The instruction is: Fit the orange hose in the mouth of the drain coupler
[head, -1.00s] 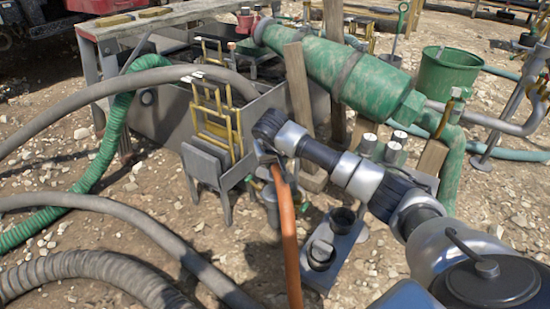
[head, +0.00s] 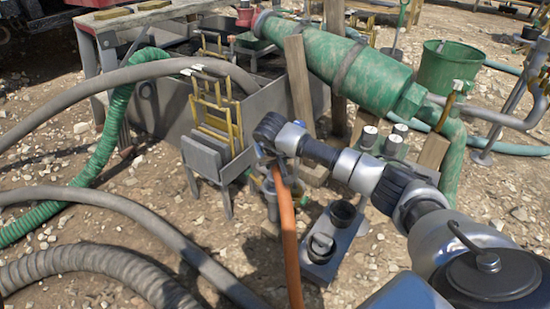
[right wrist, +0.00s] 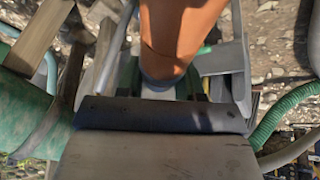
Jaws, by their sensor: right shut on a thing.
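The orange hose (head: 287,235) hangs from my right gripper (head: 274,162) in the head view and runs down to the bottom edge. The gripper is shut on it near its upper end. In the right wrist view the hose (right wrist: 180,38) stands large at the top centre, between the jaws (right wrist: 165,88). A grey cylindrical fitting (head: 269,196) shows just left of the hose, below the gripper; I cannot tell whether it is the drain coupler. The coupler's mouth is not clearly visible. My left gripper is out of view.
The grey mud tank (head: 165,108) stands behind the gripper, with yellow-framed screens (head: 215,125) at its side. A wooden post (head: 299,85) and a large green cylinder (head: 340,60) are close behind. A metal plate with black cups (head: 330,240) lies right of the hose.

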